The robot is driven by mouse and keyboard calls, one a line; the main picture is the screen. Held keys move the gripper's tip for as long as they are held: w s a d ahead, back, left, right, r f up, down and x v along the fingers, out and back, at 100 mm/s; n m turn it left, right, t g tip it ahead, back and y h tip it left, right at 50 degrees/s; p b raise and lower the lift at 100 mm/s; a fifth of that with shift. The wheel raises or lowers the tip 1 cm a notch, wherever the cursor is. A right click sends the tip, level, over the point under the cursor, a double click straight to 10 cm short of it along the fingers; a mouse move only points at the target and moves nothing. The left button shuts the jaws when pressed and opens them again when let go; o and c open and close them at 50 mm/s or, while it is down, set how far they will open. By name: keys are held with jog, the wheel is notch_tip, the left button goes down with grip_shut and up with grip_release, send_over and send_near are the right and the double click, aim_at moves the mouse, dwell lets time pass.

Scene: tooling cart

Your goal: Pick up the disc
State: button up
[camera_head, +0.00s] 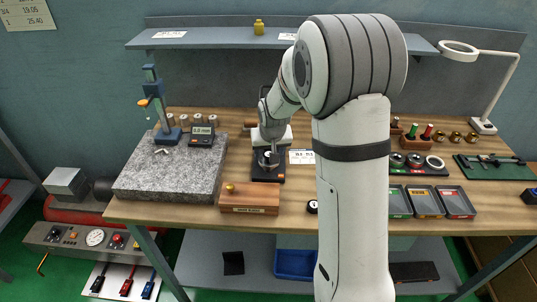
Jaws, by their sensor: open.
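My gripper (272,148) points down over a small black stand (267,178) near the middle of the bench. It is open, with its fingertips close to the top of the stand. A small round metallic piece, possibly the disc, shows at the fingertips; it is too small to tell whether they touch it. My white arm crosses the middle right of the view and hides part of the bench. Ring-shaped round pieces (434,162) sit in a black holder to the right.
A granite plate (170,170) with a gauge stand (160,110) and digital readout (202,135) lies left. A wooden box (250,200) stands in front of the black stand. Small trays (425,202) and a lamp (485,125) are right. A shelf (215,37) runs behind.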

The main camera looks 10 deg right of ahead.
jog(key=shift+x, duration=1)
jog(key=c, duration=1.3)
jog(key=shift+o, duration=0.2)
